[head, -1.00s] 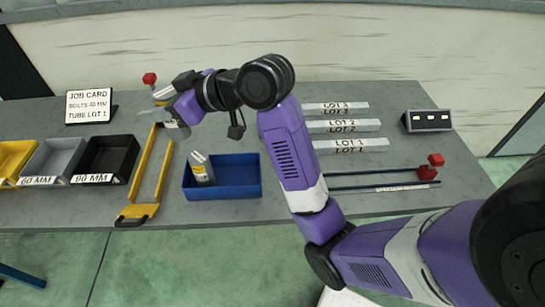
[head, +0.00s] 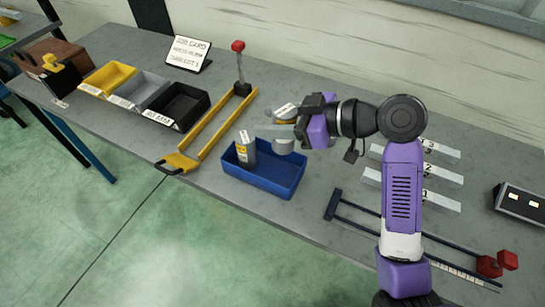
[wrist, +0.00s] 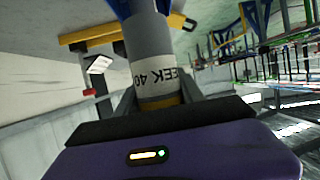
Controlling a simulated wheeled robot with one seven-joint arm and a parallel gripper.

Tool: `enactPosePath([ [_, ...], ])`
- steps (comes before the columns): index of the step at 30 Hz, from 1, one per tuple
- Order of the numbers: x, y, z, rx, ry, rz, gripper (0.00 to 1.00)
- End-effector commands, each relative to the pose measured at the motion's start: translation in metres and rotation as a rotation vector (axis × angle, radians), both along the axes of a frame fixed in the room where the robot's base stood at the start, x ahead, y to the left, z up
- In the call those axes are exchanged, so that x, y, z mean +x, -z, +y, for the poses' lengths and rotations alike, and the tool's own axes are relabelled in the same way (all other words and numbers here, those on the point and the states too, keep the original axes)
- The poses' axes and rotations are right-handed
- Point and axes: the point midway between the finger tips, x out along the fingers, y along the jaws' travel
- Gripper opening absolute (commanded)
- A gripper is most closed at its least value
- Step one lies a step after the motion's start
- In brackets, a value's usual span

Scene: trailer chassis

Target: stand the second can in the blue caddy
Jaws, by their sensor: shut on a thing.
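The blue caddy (head: 262,183) sits on the grey bench in the head view. One grey can (head: 246,155) with a pale label stands in its left part. My gripper (head: 283,130) is shut on the second can (head: 283,147), which is grey with a yellow band. The held can is above the right, rear part of the caddy, roughly upright. Whether its base is below the rim is unclear. In the wrist view the held can (wrist: 150,50) shows a "WEEK 40" label between my fingers (wrist: 158,102).
A yellow frame (head: 218,122) with a red knob lies left of the caddy. Yellow, grey and black bins (head: 178,106) stand beyond it. Labelled lot bars (head: 425,168) and a dark rail fixture (head: 400,235) are to the right. Bench in front of the caddy is clear.

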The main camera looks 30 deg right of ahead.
Motion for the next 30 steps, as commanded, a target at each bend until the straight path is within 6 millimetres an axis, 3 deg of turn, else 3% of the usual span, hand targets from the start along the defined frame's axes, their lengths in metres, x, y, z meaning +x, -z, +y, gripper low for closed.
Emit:
enactPosePath([
  [3,0.000,0.030,0.000,0.004,0.001,0.005,0.00],
  [9,0.000,0.069,0.000,0.002,0.003,0.001,0.00],
  [16,0.000,0.087,0.000,0.000,0.002,0.000,0.00],
  [24,0.000,0.122,0.000,0.001,0.002,-0.001,0.00],
  [30,0.000,0.125,0.000,0.000,0.002,-0.003,0.00],
])
